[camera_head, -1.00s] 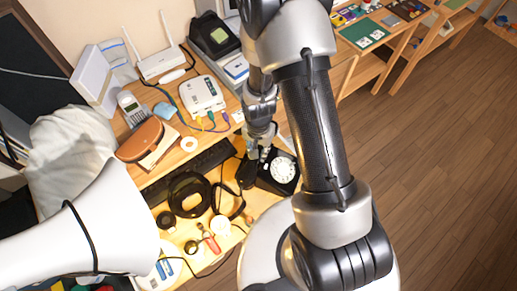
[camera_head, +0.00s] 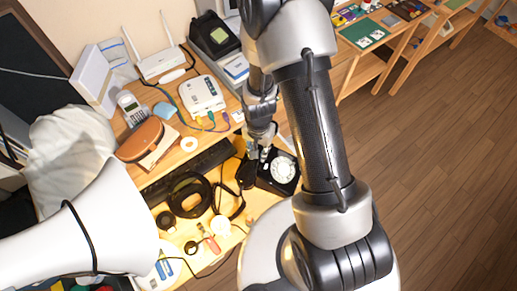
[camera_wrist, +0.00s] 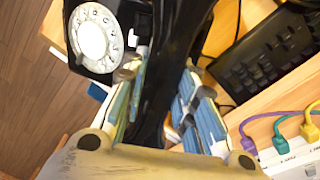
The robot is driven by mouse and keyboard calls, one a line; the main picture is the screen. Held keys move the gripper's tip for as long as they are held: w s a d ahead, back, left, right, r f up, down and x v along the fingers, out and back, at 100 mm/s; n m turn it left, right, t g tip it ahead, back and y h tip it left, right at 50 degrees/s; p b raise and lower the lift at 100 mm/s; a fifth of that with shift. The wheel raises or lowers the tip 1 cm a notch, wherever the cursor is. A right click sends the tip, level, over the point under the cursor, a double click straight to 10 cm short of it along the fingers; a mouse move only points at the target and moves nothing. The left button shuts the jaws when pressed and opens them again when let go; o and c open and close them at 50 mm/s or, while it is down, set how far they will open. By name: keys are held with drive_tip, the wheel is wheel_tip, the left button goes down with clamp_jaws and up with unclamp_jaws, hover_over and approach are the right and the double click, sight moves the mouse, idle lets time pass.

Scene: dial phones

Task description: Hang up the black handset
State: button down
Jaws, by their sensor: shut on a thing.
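The black dial phone (camera_head: 277,183) with its round white dial sits on the desk, just right of my gripper (camera_head: 258,150) in the head view. In the wrist view the phone (camera_wrist: 128,12) is at the upper left, its dial facing up. My gripper (camera_wrist: 163,85) is shut on the black handset (camera_wrist: 178,40), which runs lengthwise between the blue-padded fingers. In the head view the handset (camera_head: 247,173) hangs below the fingers, close to the phone's left side. I cannot tell whether the handset touches the phone or its cradle.
A black keyboard (camera_wrist: 265,55) lies beside the handset. A white router box (camera_head: 203,95) with colored cables stands behind. Black headphones (camera_head: 188,197), a red-handled tool (camera_head: 210,243) and a white puck (camera_head: 220,225) lie on the lower desk at left.

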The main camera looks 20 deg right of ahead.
drive_tip(key=shift+f+b, duration=0.9)
drive_tip(key=shift+f, duration=0.15)
idle(0.4)
drive_tip(key=c, duration=1.2)
unclamp_jaws()
wheel_tip(320, 180, up, 12)
drive_tip(key=shift+r, duration=0.1)
